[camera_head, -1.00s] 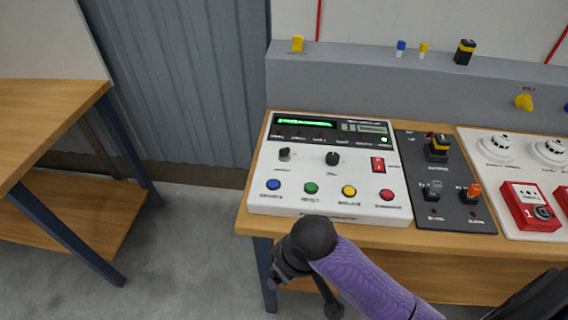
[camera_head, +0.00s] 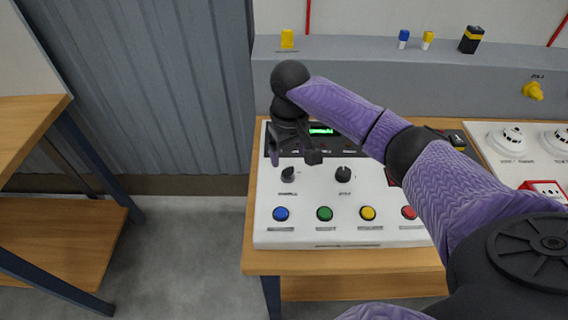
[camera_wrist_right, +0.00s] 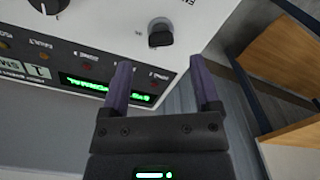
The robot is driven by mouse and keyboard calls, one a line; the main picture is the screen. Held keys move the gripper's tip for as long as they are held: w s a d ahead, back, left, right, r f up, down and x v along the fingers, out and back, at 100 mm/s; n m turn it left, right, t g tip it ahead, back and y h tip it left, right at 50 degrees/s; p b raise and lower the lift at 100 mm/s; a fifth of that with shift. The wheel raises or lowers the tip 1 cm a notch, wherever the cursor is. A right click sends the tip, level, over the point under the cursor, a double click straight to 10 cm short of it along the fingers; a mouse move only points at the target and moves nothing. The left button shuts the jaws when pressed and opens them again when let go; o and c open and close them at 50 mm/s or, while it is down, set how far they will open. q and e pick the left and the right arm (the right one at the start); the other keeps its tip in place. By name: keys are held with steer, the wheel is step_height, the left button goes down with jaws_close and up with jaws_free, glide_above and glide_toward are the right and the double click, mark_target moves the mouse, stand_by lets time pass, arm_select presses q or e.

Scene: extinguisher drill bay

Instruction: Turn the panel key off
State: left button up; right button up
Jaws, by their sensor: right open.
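The white control panel (camera_head: 340,232) lies on the wooden bench. Two black rotary controls sit on its face: a left one (camera_head: 288,174) and a right one (camera_head: 344,174). I take the left one as the key, but its label is too small to read. My right gripper (camera_head: 294,158) is over the panel's left part, fingers pointing down, just behind the left control. In the wrist view the right gripper (camera_wrist_right: 161,70) is open and empty, and the left control (camera_wrist_right: 160,32) stands beyond the fingertips, apart from them. The left gripper is out of view.
Blue, green, yellow and red buttons line the panel's front. My right arm hides part of the display (camera_head: 321,130) and the panel's right side. Detectors (camera_head: 508,139) stand farther right. Another wooden table (camera_head: 30,130) is at the left, with open floor between.

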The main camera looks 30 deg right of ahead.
mark_target(288, 168)
step_height(288, 168, down, 5)
steer(key=shift+f+b, duration=0.1)
steer(key=shift+b, duration=0.5)
jaws_close()
